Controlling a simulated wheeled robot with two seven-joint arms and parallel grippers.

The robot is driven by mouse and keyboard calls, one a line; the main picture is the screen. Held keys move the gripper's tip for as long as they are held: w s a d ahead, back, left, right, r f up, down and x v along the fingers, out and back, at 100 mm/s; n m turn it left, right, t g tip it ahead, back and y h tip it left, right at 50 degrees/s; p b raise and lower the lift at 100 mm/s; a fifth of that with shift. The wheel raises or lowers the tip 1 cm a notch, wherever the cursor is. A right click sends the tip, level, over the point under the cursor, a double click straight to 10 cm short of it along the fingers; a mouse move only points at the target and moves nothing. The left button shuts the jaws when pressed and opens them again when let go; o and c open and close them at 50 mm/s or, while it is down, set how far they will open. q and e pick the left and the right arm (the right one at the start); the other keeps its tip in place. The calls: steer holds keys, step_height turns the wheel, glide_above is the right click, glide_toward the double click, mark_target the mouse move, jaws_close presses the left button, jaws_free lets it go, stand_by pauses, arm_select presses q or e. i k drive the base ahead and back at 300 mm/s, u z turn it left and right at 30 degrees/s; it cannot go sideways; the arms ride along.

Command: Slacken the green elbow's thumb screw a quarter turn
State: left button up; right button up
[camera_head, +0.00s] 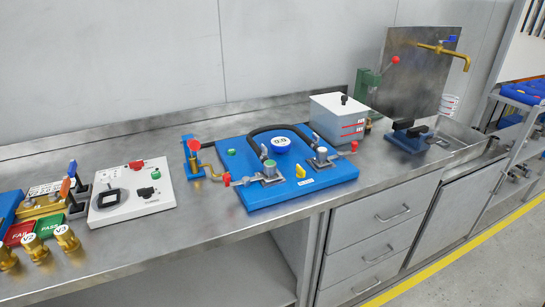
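A blue board (290,192) lies on the steel bench, carrying two grey fittings with black hoses (262,132) curving to them. The left fitting (270,174) has a green-tinged top and a red-ended side part (227,179). The right fitting (320,157) has a similar red-ended part (354,147). A small green knob (231,152) sits at the board's left. A green upright piece with a red ball lever (367,84) stands behind the white box. I cannot tell which green part is the elbow, and no thumb screw is distinct. Neither gripper is in view.
A white box (338,118) stands behind the board. A white control panel (132,192) and brass fittings (67,238) are at left. A sink with a brass tap (440,49) is at right.

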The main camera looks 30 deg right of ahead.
mark_target(263, 148)
steer(key=u, duration=0.5)
steer(key=k, duration=0.95)
steer(key=z, duration=0.6)
steer(key=i, duration=1.3)
steer(key=u, duration=0.45)
